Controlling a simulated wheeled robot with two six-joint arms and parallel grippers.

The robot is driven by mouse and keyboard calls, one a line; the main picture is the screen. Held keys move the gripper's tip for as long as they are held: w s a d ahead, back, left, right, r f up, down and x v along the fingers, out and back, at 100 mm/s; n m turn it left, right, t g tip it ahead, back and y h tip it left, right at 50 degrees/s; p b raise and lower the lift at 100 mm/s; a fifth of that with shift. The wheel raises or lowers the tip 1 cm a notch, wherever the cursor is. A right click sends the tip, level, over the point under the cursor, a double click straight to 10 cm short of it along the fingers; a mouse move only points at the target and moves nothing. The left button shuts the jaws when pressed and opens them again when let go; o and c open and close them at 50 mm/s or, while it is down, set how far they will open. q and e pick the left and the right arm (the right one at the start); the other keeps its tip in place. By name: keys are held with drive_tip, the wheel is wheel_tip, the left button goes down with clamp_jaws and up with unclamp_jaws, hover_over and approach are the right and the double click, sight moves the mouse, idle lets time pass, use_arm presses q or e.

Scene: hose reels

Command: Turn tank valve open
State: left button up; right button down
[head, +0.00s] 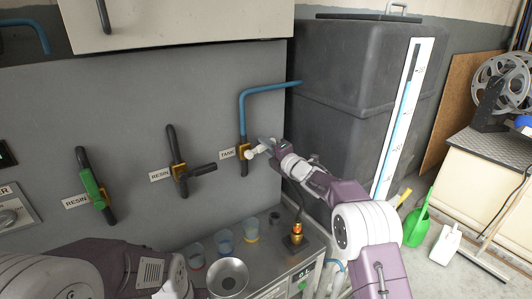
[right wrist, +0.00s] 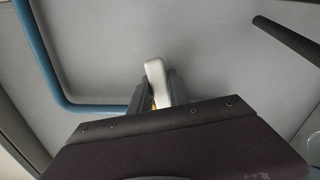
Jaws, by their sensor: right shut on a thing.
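The tank valve (head: 243,153) is a brass body on a dark vertical pipe, right of the TANK label (head: 227,154). A blue pipe (head: 243,108) runs up from it and bends right to the dark tank (head: 355,100). Its pale lever points out to the right of the body. My right gripper (head: 265,148) is shut on this lever. In the right wrist view the rounded white end of the lever (right wrist: 155,78) sticks out between the dark fingers (right wrist: 157,98). My left arm shows at the lower left, but its fingertips are not visible.
Two RESIN valves are left of the tank valve: one with a dark handle (head: 203,168), one with a green handle (head: 93,188). Below on the counter stand several cups (head: 224,241), a metal funnel (head: 228,276) and a brass fitting (head: 296,238). A cabinet (head: 180,25) overhangs the wall.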

drive_tip(key=n, duration=0.1)
drive_tip(key=r+n+b, duration=0.1)
drive_tip(key=n+b, duration=0.1)
drive_tip(key=shift+s+a+r, duration=0.15)
drive_tip(key=shift+s+a, duration=0.05)
drive_tip(key=shift+a, duration=0.05)
drive_tip(key=r+n+b, duration=0.1)
drive_tip(key=n, duration=0.1)
drive_tip(key=s+a+r+n+b, duration=0.1)
drive_tip(key=n+b, duration=0.1)
drive_tip(key=shift+a+r, duration=0.1)
drive_tip(key=shift+a, duration=0.1)
drive_tip(key=n, duration=0.1)
drive_tip(key=a+n+b, duration=0.1)
drive_tip(key=s+r+n+b, duration=0.1)
drive_tip(key=n, duration=0.1)
drive_tip(key=shift+a, duration=0.25)
drive_tip(key=shift+s+a+r+n+b, duration=0.1)
drive_tip(key=shift+s+a+n+b, duration=0.1)
drive_tip(key=shift+a+n+b, duration=0.35)
drive_tip(key=shift+s+a+r+n+b, duration=0.1)
drive_tip(key=shift+s+r+n+b, duration=0.15)
drive_tip(key=shift+n, duration=0.6)
drive_tip(key=shift+s+a+n+b, duration=0.15)
drive_tip(key=shift+a+n+b, duration=0.25)
drive_tip(key=shift+n, duration=0.3)
drive_tip(key=c, duration=1.2)
unclamp_jaws()
drive_tip(key=shift+c, duration=0.2)
